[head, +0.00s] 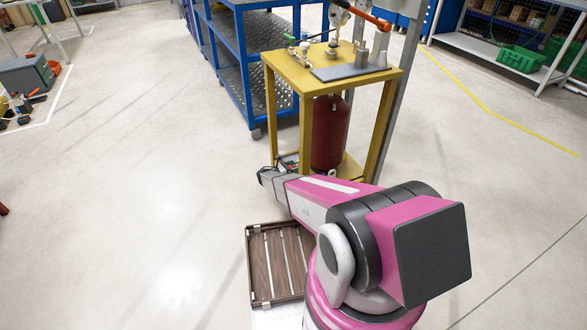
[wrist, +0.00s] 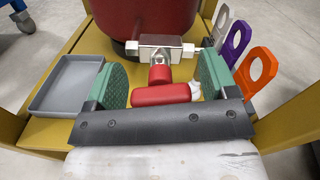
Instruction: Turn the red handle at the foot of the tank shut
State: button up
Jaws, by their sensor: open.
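The dark red tank (head: 330,132) stands on the lower shelf of a yellow stand; its base also shows at the top of the wrist view (wrist: 150,15). In front of its foot is a silver valve block (wrist: 160,52). The red handle (wrist: 162,95) sticks out from it toward my gripper, its bar lying crosswise in the picture. My gripper (wrist: 162,79) is open, with one green pad left of the handle and one right of it. Gaps show on both sides, and nothing is held. In the head view my arm hides the handle.
A shallow grey tray (wrist: 66,85) lies left of my gripper. White, purple (wrist: 237,42) and orange (wrist: 256,70) ring-topped tags stand close to the right finger. Yellow stand legs (head: 382,130) flank the space. A blue cart (head: 240,75) stands behind left; open floor lies left.

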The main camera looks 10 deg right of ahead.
jog(key=c, duration=0.9)
jog(key=shift+m, duration=1.4)
jog(key=o, duration=0.9)
jog(key=v, duration=1)
jog(key=shift+a, duration=0.35)
jog(key=shift+s, duration=0.1)
